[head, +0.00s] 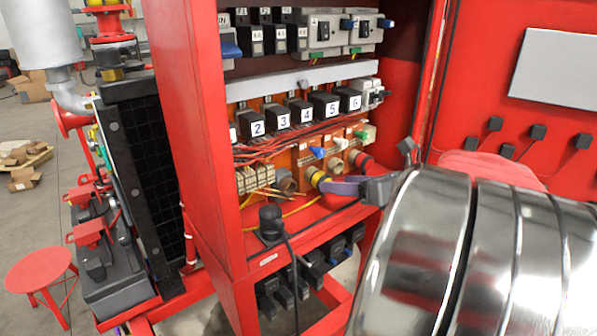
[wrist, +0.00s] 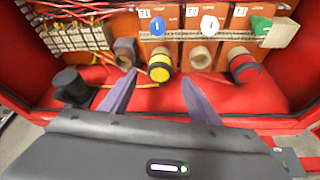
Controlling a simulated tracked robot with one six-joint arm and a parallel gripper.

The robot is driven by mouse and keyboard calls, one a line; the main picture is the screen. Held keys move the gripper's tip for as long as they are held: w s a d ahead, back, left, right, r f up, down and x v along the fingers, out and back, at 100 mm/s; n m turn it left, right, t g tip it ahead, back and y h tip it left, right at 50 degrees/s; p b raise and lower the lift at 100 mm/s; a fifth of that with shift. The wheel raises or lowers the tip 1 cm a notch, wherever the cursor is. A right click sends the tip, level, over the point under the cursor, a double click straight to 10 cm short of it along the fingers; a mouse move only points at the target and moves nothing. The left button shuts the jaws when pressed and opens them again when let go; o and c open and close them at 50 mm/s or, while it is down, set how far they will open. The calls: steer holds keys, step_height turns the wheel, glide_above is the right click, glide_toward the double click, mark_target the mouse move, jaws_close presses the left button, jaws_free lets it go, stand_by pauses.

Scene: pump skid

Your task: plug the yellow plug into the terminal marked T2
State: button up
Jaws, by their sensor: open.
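The yellow plug (wrist: 160,68) shows its round end, with a dark band behind its yellow rim, low on the orange panel below the T1 label (wrist: 145,13). It also shows in the head view (head: 318,178). The T2 label (wrist: 192,12) is to its right, above a round white switch and an open beige round socket (wrist: 200,57). My gripper (wrist: 159,78) is open. Its two purple fingers reach toward the yellow plug, one on each side in the picture; contact cannot be told. In the head view, the purple fingertips (head: 326,185) are close to the plug.
A red-banded plug (wrist: 243,65) sits right of the beige socket, under T3. A grey round socket (wrist: 125,50) is left of the yellow plug. A black connector (wrist: 70,87) stands on the red ledge. Red cabinet walls (head: 190,110) and loose wires surround the space.

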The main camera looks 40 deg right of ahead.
steer(key=shift+x, duration=3.45)
steer(key=shift+c, duration=0.2)
steer(key=c, duration=1.1)
steer(key=shift+o, duration=0.2)
steer(key=shift+s, duration=0.3)
steer(key=shift+s+d, duration=0.1)
steer(key=shift+s, duration=0.6)
steer(key=shift+s, duration=0.35)
steer(key=shift+s, duration=0.35)
steer(key=shift+s, duration=0.35)
